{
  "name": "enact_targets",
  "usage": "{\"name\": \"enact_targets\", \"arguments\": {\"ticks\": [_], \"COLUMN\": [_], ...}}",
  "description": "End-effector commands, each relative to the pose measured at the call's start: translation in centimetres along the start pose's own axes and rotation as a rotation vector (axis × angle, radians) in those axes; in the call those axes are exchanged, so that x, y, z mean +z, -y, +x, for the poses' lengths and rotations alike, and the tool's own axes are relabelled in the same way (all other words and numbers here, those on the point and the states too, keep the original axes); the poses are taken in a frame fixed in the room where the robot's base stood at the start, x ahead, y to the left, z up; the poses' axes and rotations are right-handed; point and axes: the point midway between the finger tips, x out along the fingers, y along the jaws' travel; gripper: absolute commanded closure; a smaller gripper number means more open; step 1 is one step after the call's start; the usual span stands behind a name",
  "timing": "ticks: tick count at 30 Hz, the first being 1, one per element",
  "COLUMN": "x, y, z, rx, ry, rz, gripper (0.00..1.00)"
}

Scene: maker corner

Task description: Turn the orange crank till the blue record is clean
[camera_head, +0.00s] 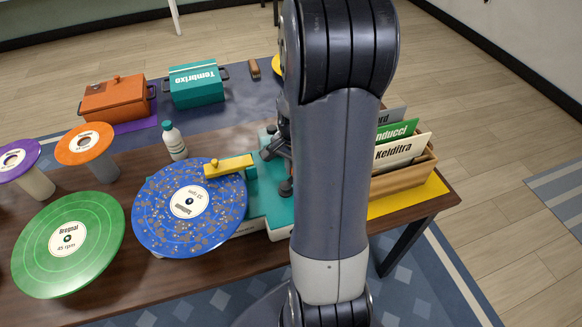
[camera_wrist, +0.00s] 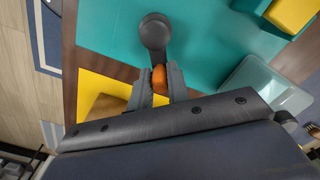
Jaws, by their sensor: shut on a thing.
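The blue record (camera_head: 189,207) lies on the teal machine (camera_head: 268,192) in the head view. Many tan and grey specks cover its blue face around the pale label. A yellow arm (camera_head: 229,166) reaches over the record's upper right part. In the wrist view, my gripper (camera_wrist: 158,82) is shut on the orange crank knob (camera_wrist: 159,78), with the dark crank arm (camera_wrist: 155,38) running up from it over the teal surface (camera_wrist: 110,28). In the head view my arm hides the crank and most of the gripper.
A green record (camera_head: 68,240) is left of the blue one. A white bottle (camera_head: 174,142) stands behind it. An orange box (camera_head: 116,100) and a teal box (camera_head: 196,86) stand at the back. A wooden record crate (camera_head: 405,178) sits right of my arm.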

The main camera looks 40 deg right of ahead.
Motion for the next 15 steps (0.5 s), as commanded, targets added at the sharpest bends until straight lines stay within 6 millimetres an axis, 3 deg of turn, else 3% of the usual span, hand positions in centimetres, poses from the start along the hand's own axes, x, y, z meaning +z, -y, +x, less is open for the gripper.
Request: {"name": "enact_targets", "arguments": {"ticks": [15], "x": [0.7], "y": [-1.7], "z": [0.0], "rx": [0.0], "ry": [-0.001], "rz": [0.491], "gripper": [1.0]}}
